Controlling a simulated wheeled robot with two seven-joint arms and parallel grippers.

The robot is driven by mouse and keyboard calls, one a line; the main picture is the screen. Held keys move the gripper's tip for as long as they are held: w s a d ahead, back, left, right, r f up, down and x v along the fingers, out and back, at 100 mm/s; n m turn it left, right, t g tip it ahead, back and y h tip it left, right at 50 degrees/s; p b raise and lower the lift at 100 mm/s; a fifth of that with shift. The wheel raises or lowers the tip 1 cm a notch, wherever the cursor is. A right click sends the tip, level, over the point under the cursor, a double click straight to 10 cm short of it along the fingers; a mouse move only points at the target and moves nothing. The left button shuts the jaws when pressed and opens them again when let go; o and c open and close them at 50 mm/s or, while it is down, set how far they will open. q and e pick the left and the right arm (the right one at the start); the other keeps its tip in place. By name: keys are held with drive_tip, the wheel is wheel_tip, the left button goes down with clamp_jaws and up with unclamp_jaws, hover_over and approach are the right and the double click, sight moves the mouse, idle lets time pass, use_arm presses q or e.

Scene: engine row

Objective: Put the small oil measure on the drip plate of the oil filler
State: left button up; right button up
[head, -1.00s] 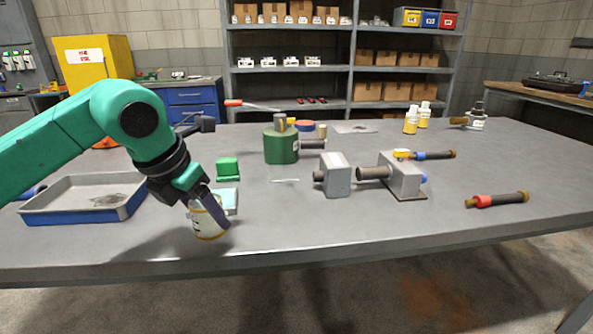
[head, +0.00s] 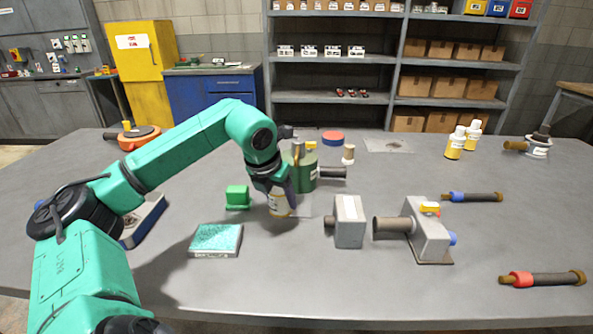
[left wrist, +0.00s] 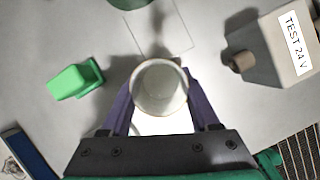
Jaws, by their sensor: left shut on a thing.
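The small oil measure (head: 279,205), a pale cup with a yellowish band, is held upright in my left gripper (head: 277,190). The left wrist view looks down into its open mouth (left wrist: 160,88), with a finger on each side. The oil filler (head: 304,173) is a green can with a dark spout pointing right, just behind the measure. The drip plate (head: 302,205) is a thin pale square in front of it, partly hidden by the measure; its outline also shows in the left wrist view (left wrist: 170,38). I cannot tell whether the measure touches the surface. My right gripper is not in view.
A green block (head: 237,197) stands left of the measure. A grey block (head: 348,222) and a larger grey unit with a pipe (head: 428,235) stand to the right. A teal-topped pad (head: 216,240) lies front left. The table front centre is clear.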

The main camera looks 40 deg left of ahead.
use_arm(q)
drive_tip(key=shift+w+d+r+p, duration=0.1)
drive_tip(key=shift+w+r+p, duration=0.65)
drive_tip(key=shift+p, duration=0.2)
drive_tip(key=w, duration=0.1)
drive_tip(key=w+a+p, duration=0.1)
drive_tip(key=w, duration=0.1)
drive_tip(key=w+f, duration=0.1)
drive_tip(key=w, duration=0.1)
drive_tip(key=shift+w+a+f+p, duration=0.1)
drive_tip(key=shift+w+a+p, duration=0.1)
drive_tip(key=shift+p, duration=0.2)
drive_tip(key=f, duration=0.3)
drive_tip(key=shift+w+a+f, duration=0.1)
drive_tip(key=shift+w+f, duration=0.1)
drive_tip(key=shift+f, duration=0.2)
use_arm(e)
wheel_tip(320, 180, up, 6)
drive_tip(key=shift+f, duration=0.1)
use_arm(q)
drive_tip(key=shift+f, duration=0.1)
drive_tip(key=o, duration=1.4)
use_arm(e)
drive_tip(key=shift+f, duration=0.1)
